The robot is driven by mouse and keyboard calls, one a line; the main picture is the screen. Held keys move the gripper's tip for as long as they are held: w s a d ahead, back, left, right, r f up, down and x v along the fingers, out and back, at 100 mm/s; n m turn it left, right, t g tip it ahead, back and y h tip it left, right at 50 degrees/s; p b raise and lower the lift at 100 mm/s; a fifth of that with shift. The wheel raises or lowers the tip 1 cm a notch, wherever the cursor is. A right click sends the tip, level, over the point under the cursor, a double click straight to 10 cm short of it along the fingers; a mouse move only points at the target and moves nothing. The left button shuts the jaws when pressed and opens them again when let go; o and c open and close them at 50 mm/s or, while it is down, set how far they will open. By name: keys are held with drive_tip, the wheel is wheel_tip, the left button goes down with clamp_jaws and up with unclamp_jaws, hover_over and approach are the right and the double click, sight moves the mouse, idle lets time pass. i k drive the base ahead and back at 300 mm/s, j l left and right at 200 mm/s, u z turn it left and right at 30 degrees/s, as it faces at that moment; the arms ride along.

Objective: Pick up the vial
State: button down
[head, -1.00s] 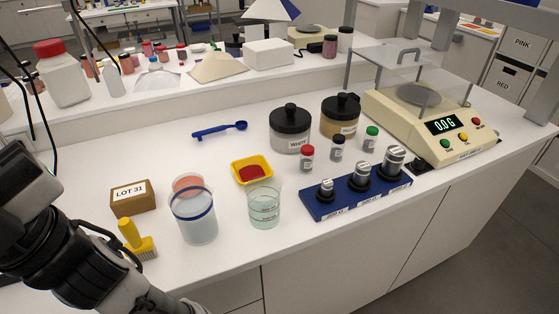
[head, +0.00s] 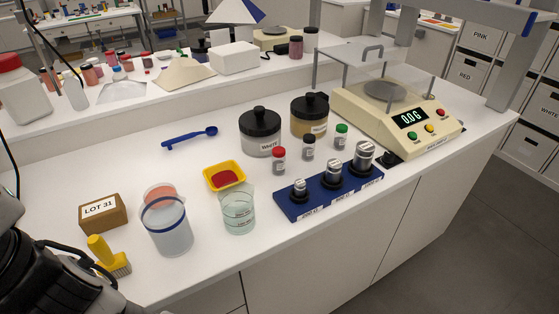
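Three small vials stand upright on the white bench in the head view. One vial has a red cap (head: 279,161), one has a black cap (head: 308,147), and one has a green cap (head: 341,135). They stand between the large black-lidded jars and the blue weight block. My arm shows at the lower left, dark and cut off by the frame. My gripper itself is not in view.
A white jar (head: 262,133), a second jar (head: 309,116), a blue weight block (head: 300,207), a beaker (head: 238,212), a yellow tray (head: 210,181) and a blue-banded container (head: 167,228) crowd around. A balance (head: 440,142) stands right. A blue spoon (head: 190,138) lies behind.

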sight(278, 153)
drive_tip(key=l+u, duration=0.15)
drive_tip(key=u, duration=0.3)
drive_tip(key=l+u, duration=0.15)
drive_tip(key=u, duration=0.25)
drive_tip(key=k+l+u, duration=0.2)
drive_tip(key=l+u, duration=0.2)
drive_tip(key=l, duration=0.2)
drive_tip(key=k+l+u, duration=0.15)
drive_tip(key=l, duration=0.15)
drive_tip(key=k+l, duration=0.1)
drive_tip(key=l, duration=0.35)
drive_tip(key=k+l+u, duration=0.15)
drive_tip(key=l, duration=0.25)
drive_tip(key=i+l, duration=0.1)
drive_tip(key=i, duration=0.25)
drive_tip(key=i+l, duration=0.1)
drive_tip(key=i, duration=0.3)
